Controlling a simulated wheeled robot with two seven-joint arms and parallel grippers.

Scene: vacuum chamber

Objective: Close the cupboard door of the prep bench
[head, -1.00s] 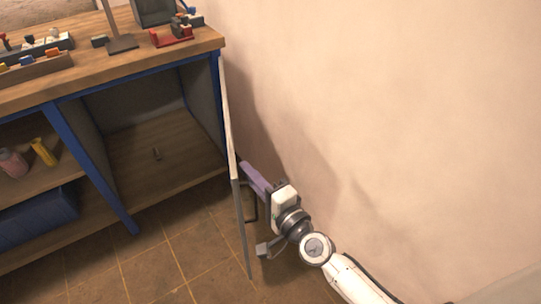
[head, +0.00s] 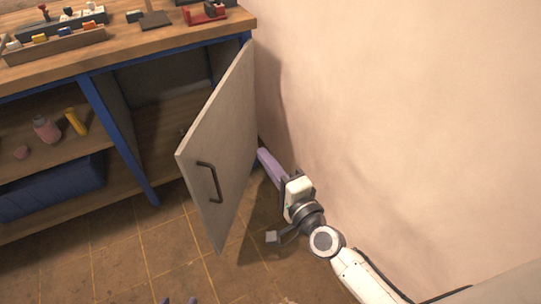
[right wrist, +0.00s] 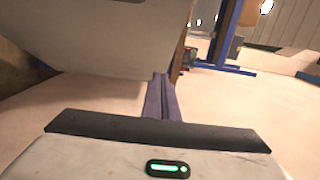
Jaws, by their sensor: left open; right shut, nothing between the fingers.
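The cupboard door (head: 222,140) is a grey panel on the right end of the prep bench (head: 110,175), hinged at its right side. It stands partly open, its free edge swung out toward me, with a dark bar handle (head: 209,182) on the face I see. My right gripper (head: 262,154) is shut and empty, with purple fingers just right of the door near its hinge side. In the right wrist view the fingers (right wrist: 160,98) lie by the lower edge of the door (right wrist: 100,35); I cannot tell whether they touch.
The cupboard space (head: 160,115) behind the door is partly hidden. Open shelves to its left hold a blue bin (head: 50,188), a pink bottle (head: 46,128) and a yellow bottle (head: 76,122). A bare wall (head: 400,120) stands close on the right. The tiled floor (head: 110,255) before the bench is clear.

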